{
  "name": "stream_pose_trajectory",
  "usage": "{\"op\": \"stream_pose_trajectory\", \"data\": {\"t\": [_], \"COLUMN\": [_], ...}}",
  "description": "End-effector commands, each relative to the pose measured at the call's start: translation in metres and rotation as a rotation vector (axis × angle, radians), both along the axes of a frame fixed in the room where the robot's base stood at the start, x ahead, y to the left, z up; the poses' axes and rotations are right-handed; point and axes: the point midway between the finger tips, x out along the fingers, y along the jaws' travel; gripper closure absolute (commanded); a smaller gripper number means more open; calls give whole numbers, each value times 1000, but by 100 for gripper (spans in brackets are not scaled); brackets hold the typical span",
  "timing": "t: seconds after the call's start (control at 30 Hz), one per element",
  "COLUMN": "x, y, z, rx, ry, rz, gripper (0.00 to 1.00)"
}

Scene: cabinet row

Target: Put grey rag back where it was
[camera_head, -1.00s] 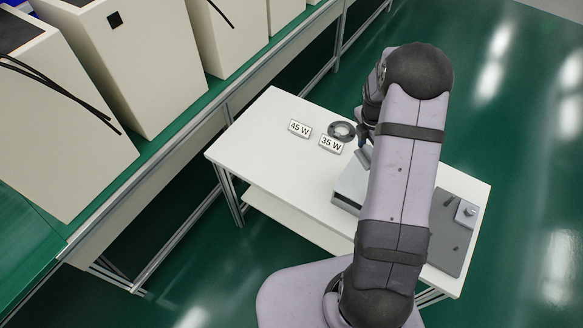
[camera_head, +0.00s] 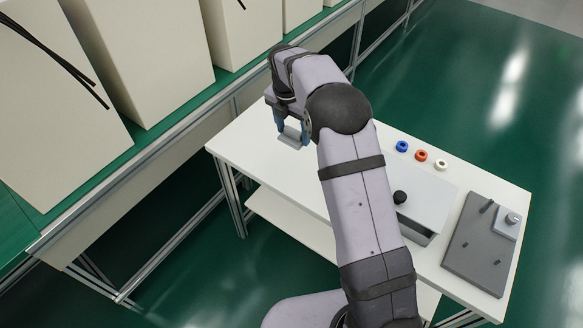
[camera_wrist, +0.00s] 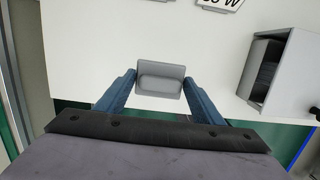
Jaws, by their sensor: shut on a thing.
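The grey rag (camera_head: 291,142) is a small folded grey piece between my fingertips, over the left part of the white table (camera_head: 252,150). My gripper (camera_head: 292,133) points down and is shut on it. In the wrist view, the rag (camera_wrist: 160,80) spans the gap between the two blue fingers of my gripper (camera_wrist: 159,86). Whether the rag touches the tabletop or hangs just above it, I cannot tell.
A light box with a black knob (camera_head: 400,197) stands right of my arm; its dark open side (camera_wrist: 265,70) shows in the wrist view. Blue (camera_head: 402,146), orange (camera_head: 421,155) and white (camera_head: 440,164) rings lie behind it. A grey plate (camera_head: 477,245) lies at right. A label (camera_wrist: 222,4) is partly visible.

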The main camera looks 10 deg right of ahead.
Motion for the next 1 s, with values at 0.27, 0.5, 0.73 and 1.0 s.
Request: {"op": "stream_pose_trajectory", "data": {"t": [0.27, 0.5, 0.73, 1.0], "x": [1, 0, 1, 0], "y": [5, 5, 5, 5], "z": [-5, -40, -62, -70], "rx": [1, 0, 1, 0], "ry": [2, 5, 0, 1], "rz": [11, 11, 9, 10], "gripper": [59, 59, 59, 59]}}
